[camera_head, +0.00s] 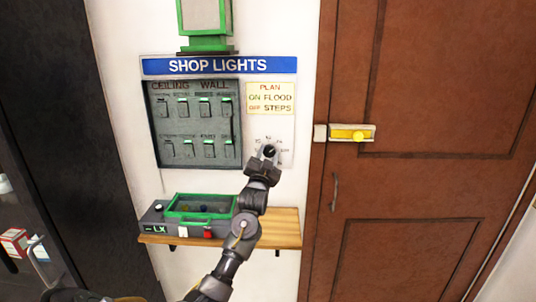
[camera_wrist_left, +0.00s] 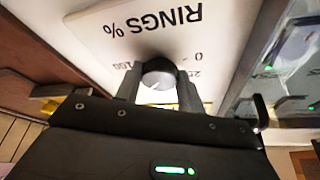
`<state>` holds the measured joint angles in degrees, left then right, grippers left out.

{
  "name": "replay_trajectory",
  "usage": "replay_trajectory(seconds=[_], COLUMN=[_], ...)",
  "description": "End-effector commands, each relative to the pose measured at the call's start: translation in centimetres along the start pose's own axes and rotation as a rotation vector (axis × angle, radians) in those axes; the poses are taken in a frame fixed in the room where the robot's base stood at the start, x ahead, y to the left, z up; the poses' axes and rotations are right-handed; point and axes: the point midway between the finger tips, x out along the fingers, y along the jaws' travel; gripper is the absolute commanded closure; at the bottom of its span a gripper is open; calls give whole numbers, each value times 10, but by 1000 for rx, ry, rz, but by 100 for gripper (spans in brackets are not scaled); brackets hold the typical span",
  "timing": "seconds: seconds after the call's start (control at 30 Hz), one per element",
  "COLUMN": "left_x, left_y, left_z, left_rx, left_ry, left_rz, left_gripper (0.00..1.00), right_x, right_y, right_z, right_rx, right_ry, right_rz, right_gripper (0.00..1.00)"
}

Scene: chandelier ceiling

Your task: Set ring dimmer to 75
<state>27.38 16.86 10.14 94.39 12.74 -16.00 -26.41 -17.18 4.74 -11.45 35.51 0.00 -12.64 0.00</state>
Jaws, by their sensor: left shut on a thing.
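The ring dimmer is a small round knob (camera_head: 270,151) on a white dial plate (camera_head: 287,153) below the yellow sign. In the left wrist view the grey knob (camera_wrist_left: 159,74) sits between my two fingers, under upside-down lettering "RINGS %". The marks 0, 25 and 100 show around it; other marks are hidden by my gripper. A pale pointer line shows on the knob, but its exact reading is unclear. My left gripper (camera_head: 268,153) is shut on the knob, a finger on either side. My right gripper is not in view.
A switch panel (camera_head: 197,112) with several green-marked switches is left of the dial, under a blue "SHOP LIGHTS" sign (camera_head: 219,65). Below, a wooden shelf (camera_head: 279,228) carries a green-framed box (camera_head: 201,206). A brown door (camera_head: 420,100) with a yellow latch (camera_head: 352,133) stands right.

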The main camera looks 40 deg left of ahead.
Motion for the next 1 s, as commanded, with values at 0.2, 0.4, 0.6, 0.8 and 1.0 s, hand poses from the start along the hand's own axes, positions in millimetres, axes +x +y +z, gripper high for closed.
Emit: replay_trajectory(seconds=[0.2,0.4,0.6,0.8,1.0], left_x=[0,0,0,0,-16], left_y=[0,0,0,0,1], left_z=[0,0,0,0,2], left_rx=[5,5,4,4,5], left_ry=[-1,-1,-1,0,1], left_rz=[3,3,2,2,2], left_gripper=[84,60,40,40,40], right_x=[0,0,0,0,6], right_y=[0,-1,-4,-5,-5], right_z=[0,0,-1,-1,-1], right_rx=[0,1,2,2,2], right_ry=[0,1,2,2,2], right_rz=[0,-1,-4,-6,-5], right_gripper=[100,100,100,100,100])
